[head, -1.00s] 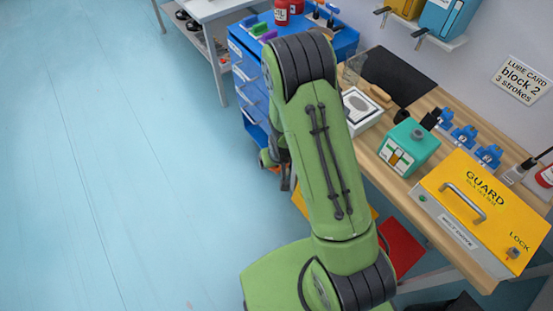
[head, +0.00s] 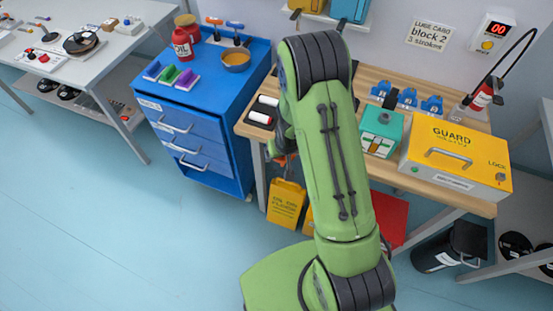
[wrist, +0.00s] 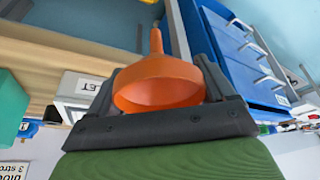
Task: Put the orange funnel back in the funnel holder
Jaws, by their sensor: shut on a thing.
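The orange funnel (wrist: 160,82) is between the two dark fingers of my gripper (wrist: 157,68) in the wrist view. Its wide mouth is toward the camera and its narrow spout points toward the top of the picture. My gripper is shut on the funnel and holds it off any surface that I can see. In the head view my arm mostly hides the gripper, and only a small orange patch shows beside the arm by the bench's left end. I cannot pick out the funnel holder in either view.
A blue drawer cart (head: 205,115) stands left of the wooden workbench (head: 440,190). The bench bears a yellow guard box (head: 458,155), a teal box (head: 381,132) and several blue holders (head: 407,98). Yellow bags (head: 286,203) are under it. The blue floor (head: 120,230) at left is clear.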

